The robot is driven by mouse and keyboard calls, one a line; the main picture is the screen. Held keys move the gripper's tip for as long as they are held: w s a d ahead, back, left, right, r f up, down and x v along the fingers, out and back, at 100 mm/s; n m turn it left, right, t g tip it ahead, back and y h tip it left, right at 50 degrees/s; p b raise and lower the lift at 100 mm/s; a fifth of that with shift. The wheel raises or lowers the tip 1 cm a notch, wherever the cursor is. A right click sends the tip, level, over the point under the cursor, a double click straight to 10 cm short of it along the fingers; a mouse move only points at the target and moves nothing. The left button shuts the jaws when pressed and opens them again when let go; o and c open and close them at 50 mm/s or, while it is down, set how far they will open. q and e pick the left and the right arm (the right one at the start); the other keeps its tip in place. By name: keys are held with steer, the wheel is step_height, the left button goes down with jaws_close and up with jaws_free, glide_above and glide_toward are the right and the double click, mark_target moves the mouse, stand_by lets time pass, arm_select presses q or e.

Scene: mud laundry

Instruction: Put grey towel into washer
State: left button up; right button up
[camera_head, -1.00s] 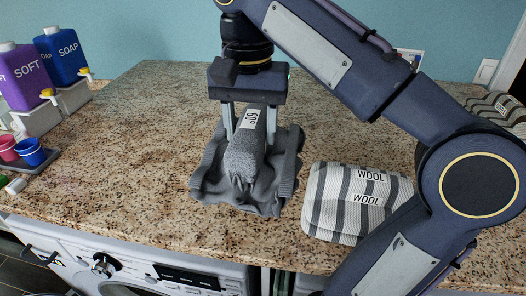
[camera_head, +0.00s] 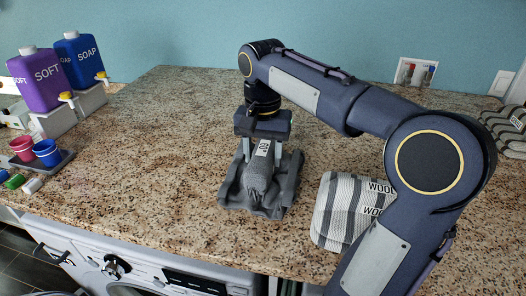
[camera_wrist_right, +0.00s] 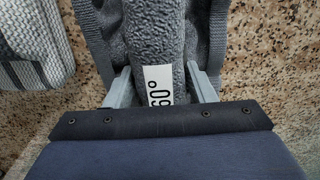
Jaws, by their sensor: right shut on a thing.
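The grey towel (camera_head: 257,190) lies bunched on the speckled counter, with a rolled middle and a white "60°" label. My right gripper (camera_head: 262,158) points down from above, with a finger on each side of the roll. It is shut on the towel, which also shows between the fingers in the right wrist view (camera_wrist_right: 153,30). The towel appears to rest on the counter. The washer (camera_head: 140,262) stands under the counter's front edge at lower left; only its control panel and the top of its round door show. My left gripper is out of view.
A striped wool towel (camera_head: 338,205) lies right of the grey towel, partly behind my right arm. Purple softener (camera_head: 40,85) and blue soap (camera_head: 80,62) dispensers stand at far left, with small cups (camera_head: 46,152) on a tray. The counter's back middle is clear.

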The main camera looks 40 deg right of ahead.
steer(key=shift+f, duration=0.2)
steer(key=o, duration=1.6)
steer(key=shift+c, duration=0.2)
